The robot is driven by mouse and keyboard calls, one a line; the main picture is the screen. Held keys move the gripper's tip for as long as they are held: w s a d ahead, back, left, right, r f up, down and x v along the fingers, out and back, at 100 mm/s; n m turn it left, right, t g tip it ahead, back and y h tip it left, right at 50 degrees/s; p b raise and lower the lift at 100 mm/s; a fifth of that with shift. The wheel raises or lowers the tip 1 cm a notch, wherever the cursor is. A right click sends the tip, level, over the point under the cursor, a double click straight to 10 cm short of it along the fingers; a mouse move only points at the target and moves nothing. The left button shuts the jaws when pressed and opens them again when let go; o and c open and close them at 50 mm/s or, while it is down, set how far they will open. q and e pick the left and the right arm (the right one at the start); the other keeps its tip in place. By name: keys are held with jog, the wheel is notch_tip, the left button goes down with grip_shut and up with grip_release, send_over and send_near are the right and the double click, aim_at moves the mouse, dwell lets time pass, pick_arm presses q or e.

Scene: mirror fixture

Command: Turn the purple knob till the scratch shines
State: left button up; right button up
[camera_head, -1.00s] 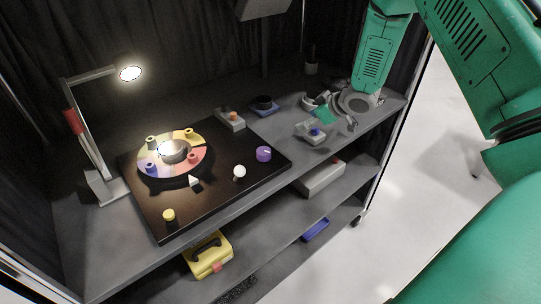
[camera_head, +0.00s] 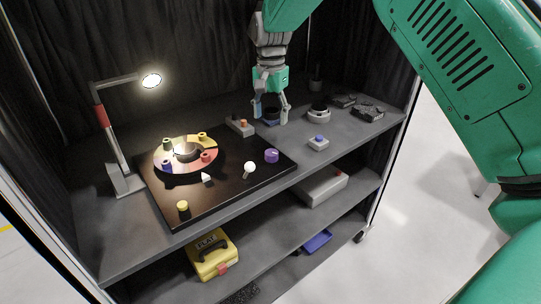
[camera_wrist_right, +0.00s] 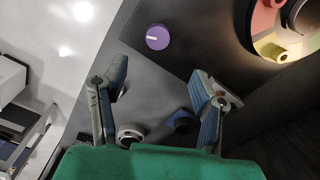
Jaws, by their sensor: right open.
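The purple knob (camera_head: 271,155) stands near the right edge of the black board (camera_head: 225,184). It also shows in the right wrist view (camera_wrist_right: 157,37), with a pale mark on its top. A round disc (camera_head: 207,143) with coloured sectors and small knobs sits on the board around a bright, lamp-lit centre (camera_head: 186,149). I cannot make out a scratch. My right gripper (camera_head: 271,116) points down behind the board, fingers spread, over a dark round piece on a blue base. It is apart from the purple knob. My left gripper is not in view.
A desk lamp (camera_head: 151,81) shines from the left. A yellow case (camera_head: 212,254) sits below.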

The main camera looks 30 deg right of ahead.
aim_at(272, 152)
jog(key=f, duration=1.2)
jog(key=shift+d+f, duration=0.2)
jog(key=shift+f, duration=0.2)
jog(key=c, duration=1.1)
